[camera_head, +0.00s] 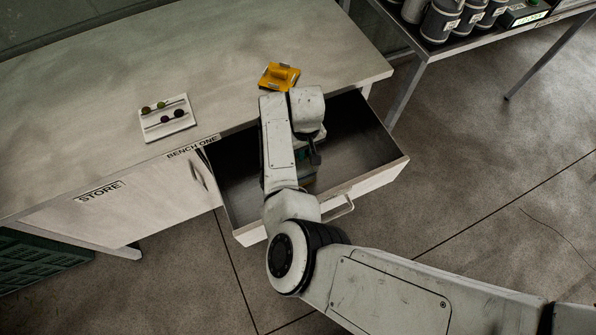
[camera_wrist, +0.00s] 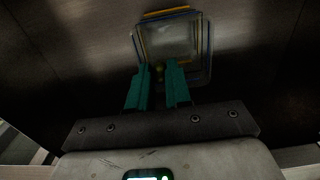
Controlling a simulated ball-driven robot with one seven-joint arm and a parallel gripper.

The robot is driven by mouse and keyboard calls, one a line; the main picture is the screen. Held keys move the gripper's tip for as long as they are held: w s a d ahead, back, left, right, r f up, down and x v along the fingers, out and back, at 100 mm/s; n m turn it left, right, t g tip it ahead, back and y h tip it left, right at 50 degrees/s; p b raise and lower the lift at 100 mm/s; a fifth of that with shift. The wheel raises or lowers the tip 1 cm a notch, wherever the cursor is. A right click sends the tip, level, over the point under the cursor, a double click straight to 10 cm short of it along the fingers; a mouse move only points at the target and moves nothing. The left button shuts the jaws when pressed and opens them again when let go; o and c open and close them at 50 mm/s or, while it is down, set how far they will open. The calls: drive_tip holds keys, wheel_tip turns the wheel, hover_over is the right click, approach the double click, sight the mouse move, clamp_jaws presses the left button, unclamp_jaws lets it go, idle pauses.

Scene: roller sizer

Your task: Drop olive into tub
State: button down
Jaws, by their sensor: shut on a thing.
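In the wrist view, my gripper (camera_wrist: 159,69) has teal fingers shut on a small yellow-green olive (camera_wrist: 159,71), only partly visible between the tips. The tub (camera_wrist: 170,43), a pale see-through container with yellow and blue edges, lies just beyond the fingertips on the dark drawer floor. The olive appears over the tub's near part; its height above the tub is unclear. In the head view, my gripper is down inside the open drawer, mostly hidden by my arm, with a bit of teal (camera_head: 303,155) showing.
The open drawer (camera_head: 355,150) has raised walls and a front handle (camera_head: 338,211). On the bench (camera_head: 215,55) lie a white rack (camera_head: 167,131) with several small green and dark balls, and a yellow object (camera_head: 279,76). A second table with canisters (camera_head: 441,20) stands back right.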

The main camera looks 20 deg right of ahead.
drive_tip(key=shift+f+b, duration=0.3)
drive_tip(key=shift+f, duration=0.3)
drive_tip(key=c, duration=1)
unclamp_jaws()
drive_tip(key=shift+r, duration=0.1)
wheel_tip(320, 180, up, 11)
drive_tip(key=shift+f, duration=0.15)
